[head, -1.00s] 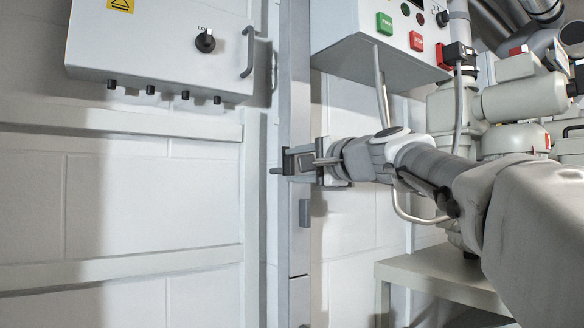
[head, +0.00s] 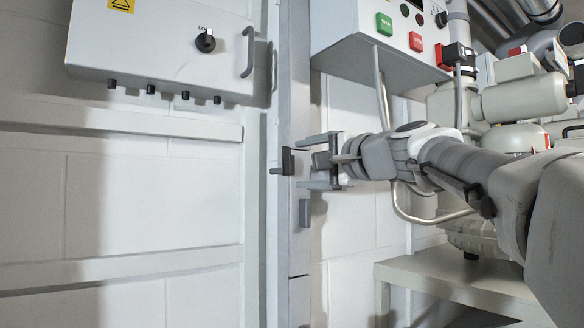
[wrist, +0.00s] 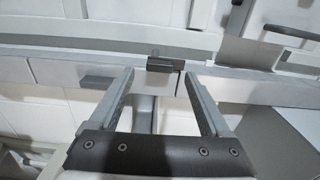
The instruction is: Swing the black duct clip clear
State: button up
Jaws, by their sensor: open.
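The black duct clip (head: 287,161) sits on the grey vertical duct at the middle of the head view, with a short lever pointing left. In the wrist view the clip (wrist: 168,63) lies just beyond the fingertips, roughly between them. My gripper (head: 304,162) is open and empty, to the right of the clip and apart from it. Its two fingers (wrist: 158,76) also show spread apart in the wrist view. Whether the clip is latched or partly turned I cannot tell.
A grey block (head: 304,212) sits on the duct below the clip. A control box (head: 375,40) with green and red buttons hangs above my arm. A grey cabinet (head: 160,45) is at upper left. Blower machinery (head: 515,100) and a bench (head: 450,275) stand at right.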

jog(key=v, duration=1.4)
jog(key=s+a+f+n+g+h, duration=0.1)
jog(key=s+f+n+g+h, duration=0.15)
jog(key=f, duration=0.85)
jog(key=s+a+f+n+g+h, duration=0.1)
jog(key=s+f+n+g+h, duration=0.15)
jog(key=f, duration=0.85)
jog(key=s+d+f+n+g+h+p, duration=0.1)
jog(key=s+d+f+n+g+h, duration=0.15)
jog(key=s+f, duration=0.55)
jog(key=s+d+f+n+g+h, duration=0.25)
jog(key=s+f+n, duration=0.2)
jog(key=f, duration=0.65)
notch_tip(320, 180, up, 12)
jog(key=m+p, duration=0.1)
jog(key=p, duration=1.1)
jog(key=shift+a+t+p, duration=0.3)
jog(key=shift+a+p, duration=0.05)
